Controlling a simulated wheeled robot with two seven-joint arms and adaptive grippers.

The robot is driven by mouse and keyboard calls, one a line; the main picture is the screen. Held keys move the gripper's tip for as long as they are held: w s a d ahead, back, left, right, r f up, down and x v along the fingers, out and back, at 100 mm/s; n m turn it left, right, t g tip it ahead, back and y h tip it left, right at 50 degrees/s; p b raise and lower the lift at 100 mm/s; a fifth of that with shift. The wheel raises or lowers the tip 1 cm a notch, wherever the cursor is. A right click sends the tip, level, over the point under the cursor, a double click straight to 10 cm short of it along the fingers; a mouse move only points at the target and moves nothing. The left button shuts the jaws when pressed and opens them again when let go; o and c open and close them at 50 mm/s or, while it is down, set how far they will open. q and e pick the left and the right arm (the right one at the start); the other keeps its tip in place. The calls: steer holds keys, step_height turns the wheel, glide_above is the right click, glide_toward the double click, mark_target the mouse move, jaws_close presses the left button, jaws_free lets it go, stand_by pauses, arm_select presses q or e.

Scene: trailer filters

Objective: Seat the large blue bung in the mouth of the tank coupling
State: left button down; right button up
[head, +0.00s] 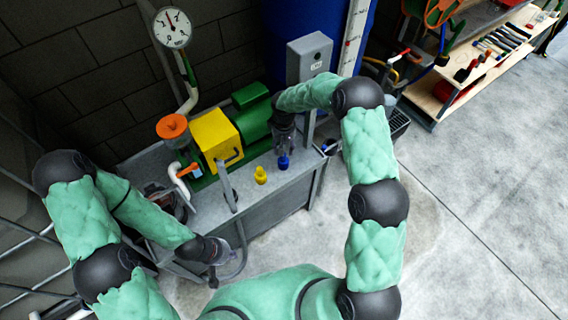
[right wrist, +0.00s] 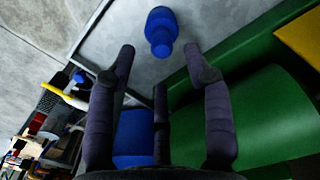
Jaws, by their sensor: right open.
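The large blue bung (head: 284,162) stands on the grey bench top (head: 240,184), and it also shows in the right wrist view (right wrist: 160,31). My right gripper (head: 284,146) is above and behind it. In the right wrist view my right gripper's fingers (right wrist: 160,62) are spread and empty, with the bung just beyond their tips. My left gripper (head: 214,277) hangs in front of the bench, and its fingers are too small to judge. The blue tank (head: 290,30) stands behind the bench. I cannot make out the mouth of its coupling.
A yellow bung (head: 261,175) stands left of the blue one. A yellow box (head: 216,137) and green motor (head: 252,120) sit behind them. A grey post box (head: 309,57) rises beside my right arm.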

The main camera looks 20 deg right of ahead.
mark_target(283, 160)
steer(key=shift+a+f+b, duration=0.1)
steer(key=shift+f+b, duration=1.2)
steer(key=shift+f, duration=1.45)
steer(key=shift+r, duration=0.1)
jaws_close()
